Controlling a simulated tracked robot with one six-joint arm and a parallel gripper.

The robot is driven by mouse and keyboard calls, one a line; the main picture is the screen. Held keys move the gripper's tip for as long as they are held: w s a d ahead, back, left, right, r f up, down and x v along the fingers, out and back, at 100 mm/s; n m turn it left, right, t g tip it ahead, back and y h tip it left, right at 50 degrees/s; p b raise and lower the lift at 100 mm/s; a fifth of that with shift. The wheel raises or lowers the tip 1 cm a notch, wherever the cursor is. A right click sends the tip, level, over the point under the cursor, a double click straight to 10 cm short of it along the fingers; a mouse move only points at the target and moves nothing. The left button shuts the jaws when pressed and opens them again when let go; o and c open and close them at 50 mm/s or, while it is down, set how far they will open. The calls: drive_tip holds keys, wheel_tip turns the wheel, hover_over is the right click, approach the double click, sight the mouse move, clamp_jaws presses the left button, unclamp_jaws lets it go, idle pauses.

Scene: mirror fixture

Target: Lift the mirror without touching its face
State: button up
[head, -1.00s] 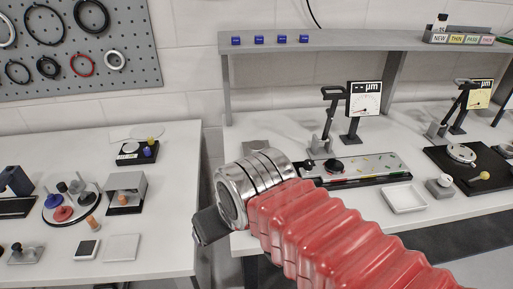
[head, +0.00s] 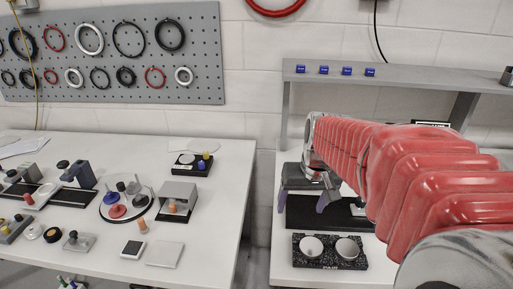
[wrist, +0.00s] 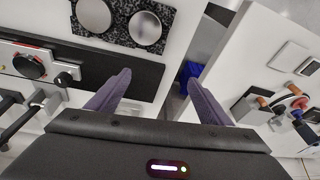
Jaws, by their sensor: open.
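A black speckled plate (head: 329,262) lies at the front left of the right bench and carries two round discs. The left disc (head: 311,247) and the right disc (head: 347,248) look pale and shiny; I cannot tell for sure which is the mirror. In the wrist view the left disc (wrist: 93,14) is cut by the top edge, and the right disc (wrist: 145,28) shows grey and reflective. My gripper (head: 304,203) is open and empty, above the bench behind the plate. Its purple fingers (wrist: 160,80) point down, apart from both discs.
A dark mat (wrist: 85,68) lies beside the plate. A gap with a blue bin (wrist: 191,74) separates the benches. The left bench holds a grey block stand (head: 178,196) and a round turntable (head: 126,203). A shelf (head: 400,77) runs behind my arm.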

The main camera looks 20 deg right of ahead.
drive_tip(key=w+d+f+n, duration=0.1)
drive_tip(key=w+d+f, duration=0.1)
drive_tip(key=w+d, duration=1.2)
drive_tip(key=w+d+r+n+t, duration=0.1)
drive_tip(key=w+d+r+n, duration=0.1)
drive_tip(key=d+r+n, duration=0.2)
drive_tip(key=shift+w+r+y, duration=0.15)
drive_tip(key=shift+r+y, duration=0.25)
drive_tip(key=shift+x, duration=4.35)
drive_tip(key=shift+w, duration=0.15)
drive_tip(key=shift+a+x, duration=0.2)
drive_tip(key=shift+x, duration=2.35)
drive_tip(key=shift+w+r, duration=0.1)
drive_tip(key=shift+c, duration=0.2)
